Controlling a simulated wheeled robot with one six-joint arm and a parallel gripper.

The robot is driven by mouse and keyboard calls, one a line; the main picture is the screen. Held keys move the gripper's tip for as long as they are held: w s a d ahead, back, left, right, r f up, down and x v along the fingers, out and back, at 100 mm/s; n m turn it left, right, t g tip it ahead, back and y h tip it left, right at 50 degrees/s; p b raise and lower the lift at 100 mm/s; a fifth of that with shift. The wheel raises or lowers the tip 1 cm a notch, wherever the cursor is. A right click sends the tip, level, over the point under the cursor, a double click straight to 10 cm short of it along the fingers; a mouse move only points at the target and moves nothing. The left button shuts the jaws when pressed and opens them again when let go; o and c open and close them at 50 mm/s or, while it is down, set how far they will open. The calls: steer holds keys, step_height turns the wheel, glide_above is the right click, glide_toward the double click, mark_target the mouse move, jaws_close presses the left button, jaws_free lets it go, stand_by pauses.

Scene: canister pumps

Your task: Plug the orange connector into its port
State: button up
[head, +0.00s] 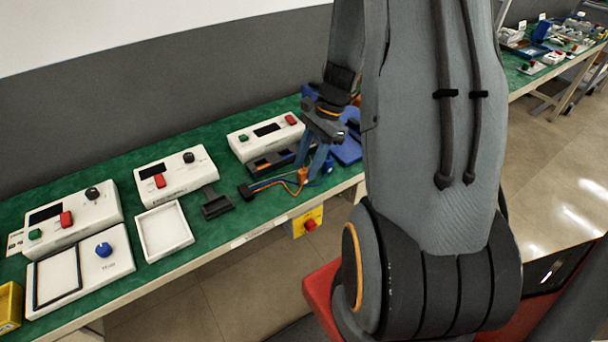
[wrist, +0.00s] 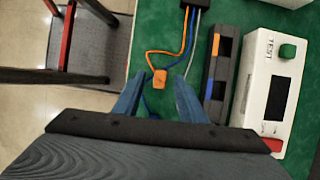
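The orange connector (wrist: 160,79) lies on an orange cable over the green mat, close to the table edge. It also shows in the head view (head: 303,175). My gripper (wrist: 159,83) is open, with one blue finger on each side of the connector and a gap on both sides. In the head view my gripper (head: 315,162) points down over the connector. A dark strip (wrist: 213,70) with an orange-marked part (wrist: 215,45) and a blue-marked part (wrist: 209,88) lies right of the fingers. Whether these are the port openings is too small to tell.
A black block (wrist: 195,3) feeds orange, blue and grey cables. A white TEST box (wrist: 265,80) with a green button stands beyond the strip. More white boxes (head: 175,170) and a white tray (head: 163,230) stand left. A chair (wrist: 65,75) stands off the table edge.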

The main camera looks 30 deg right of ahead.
steer(key=shift+a+f, duration=0.15)
steer(key=shift+f, duration=0.25)
jaws_close()
steer(key=shift+r, duration=0.15)
